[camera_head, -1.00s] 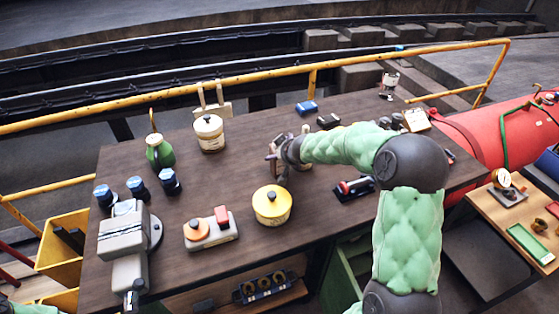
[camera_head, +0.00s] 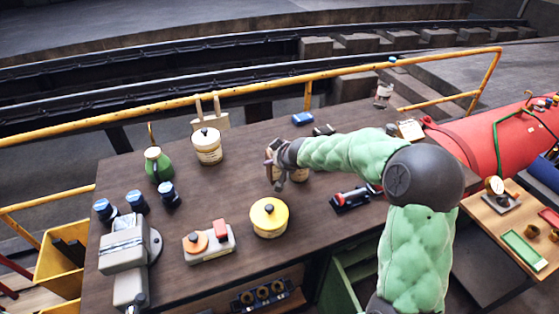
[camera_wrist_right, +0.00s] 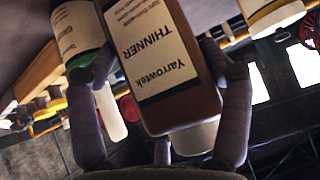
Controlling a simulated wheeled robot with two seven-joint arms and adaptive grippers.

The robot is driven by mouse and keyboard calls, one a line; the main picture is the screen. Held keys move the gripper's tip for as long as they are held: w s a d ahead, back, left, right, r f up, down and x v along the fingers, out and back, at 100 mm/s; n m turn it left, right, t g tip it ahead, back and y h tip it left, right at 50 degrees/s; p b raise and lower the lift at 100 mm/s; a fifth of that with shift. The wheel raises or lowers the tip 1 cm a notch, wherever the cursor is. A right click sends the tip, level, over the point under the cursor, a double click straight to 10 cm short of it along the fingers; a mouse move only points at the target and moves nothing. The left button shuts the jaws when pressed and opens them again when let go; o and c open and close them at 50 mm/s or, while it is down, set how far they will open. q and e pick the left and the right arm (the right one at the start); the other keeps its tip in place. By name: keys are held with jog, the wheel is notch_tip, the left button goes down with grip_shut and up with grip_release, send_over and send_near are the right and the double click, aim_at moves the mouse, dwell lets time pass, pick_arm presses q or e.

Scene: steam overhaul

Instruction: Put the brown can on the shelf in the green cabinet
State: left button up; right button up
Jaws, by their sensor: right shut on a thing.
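The brown can (camera_wrist_right: 165,60) has a cream label reading "Yarrowtek THINNER". In the right wrist view it fills the middle, between the fingers of my right gripper (camera_wrist_right: 160,85), which is shut on it. In the head view the right gripper (camera_head: 276,172) is at the middle of the dark workbench, and the hand and forearm mostly hide the can. I cannot tell whether it touches the bench. Part of a green cabinet (camera_head: 338,285) shows below the bench's front edge. My arm hides some of it, and its shelf is not clear. My left gripper is not in view.
On the workbench (camera_head: 235,185) stand a yellow pot (camera_head: 269,218), a cream tin (camera_head: 207,147), a green oil can (camera_head: 158,165), a grey vise (camera_head: 125,255) and a button box (camera_head: 209,241). A yellow rail (camera_head: 250,91) runs behind. A side table (camera_head: 500,215) is at right.

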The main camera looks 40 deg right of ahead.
jog(key=s+a+r, duration=0.7)
jog(key=s, duration=0.2)
jog(key=shift+s+r, duration=0.25)
jog(key=shift+s, duration=0.05)
